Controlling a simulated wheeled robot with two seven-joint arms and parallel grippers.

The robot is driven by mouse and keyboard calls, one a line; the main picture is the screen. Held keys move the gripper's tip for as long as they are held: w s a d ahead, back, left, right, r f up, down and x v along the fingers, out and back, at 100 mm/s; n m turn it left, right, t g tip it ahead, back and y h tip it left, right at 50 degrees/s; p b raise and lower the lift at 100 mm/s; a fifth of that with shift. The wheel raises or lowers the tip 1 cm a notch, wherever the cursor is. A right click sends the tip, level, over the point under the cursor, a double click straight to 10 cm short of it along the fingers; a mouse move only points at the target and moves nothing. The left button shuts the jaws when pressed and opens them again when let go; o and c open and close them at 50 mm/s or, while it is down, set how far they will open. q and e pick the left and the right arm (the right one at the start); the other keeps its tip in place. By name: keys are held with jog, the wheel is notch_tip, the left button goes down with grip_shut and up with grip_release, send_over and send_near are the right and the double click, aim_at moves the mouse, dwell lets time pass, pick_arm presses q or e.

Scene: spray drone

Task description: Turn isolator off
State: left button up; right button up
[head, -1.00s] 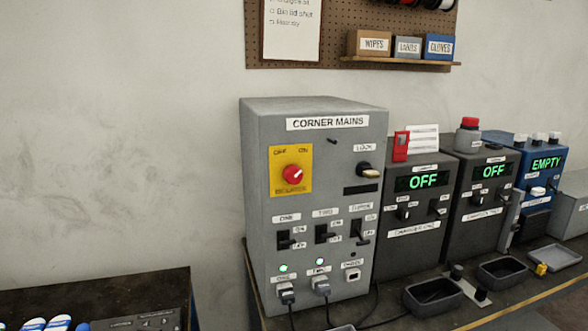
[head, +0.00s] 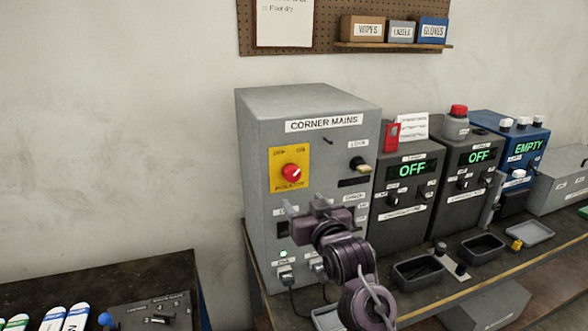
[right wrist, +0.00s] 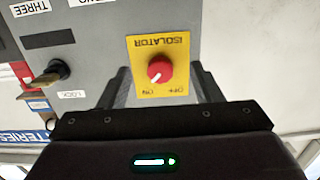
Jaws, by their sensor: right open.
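The grey CORNER MAINS box (head: 262,125) stands on the bench in the head view. Its yellow isolator plate (head: 276,158) carries a round red isolator knob (head: 291,172), whose white mark points to the ON side. My right gripper (head: 303,206) is open and empty in front of the box, just below the knob, and covers part of the lower switches. The right wrist view shows the knob (right wrist: 159,69) upside down between my two spread fingers, ahead of them and apparently not touched. My left gripper is not in view.
A lock key (head: 360,164) sticks out at the box's upper right. Two dark charger units (head: 404,165) reading OFF and a blue unit (head: 513,135) reading EMPTY stand to the right. Trays (head: 418,273) lie along the bench front. The wall left of the box is clear.

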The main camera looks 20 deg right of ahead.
aim_at(294, 174)
jog(key=shift+t, duration=0.4)
jog(key=w+r+p, duration=0.1)
jog(key=w, duration=0.1)
jog(key=w+r+p, duration=0.1)
jog(key=w, duration=0.1)
jog(key=w+r, duration=0.1)
jog(key=w, duration=0.1)
jog(key=shift+w+r+p, duration=0.25)
jog(key=shift+w+p, duration=0.1)
jog(key=shift+p, duration=0.05)
jog(key=shift+w+f, duration=0.1)
jog(key=shift+w, duration=0.4)
jog(key=c, duration=1)
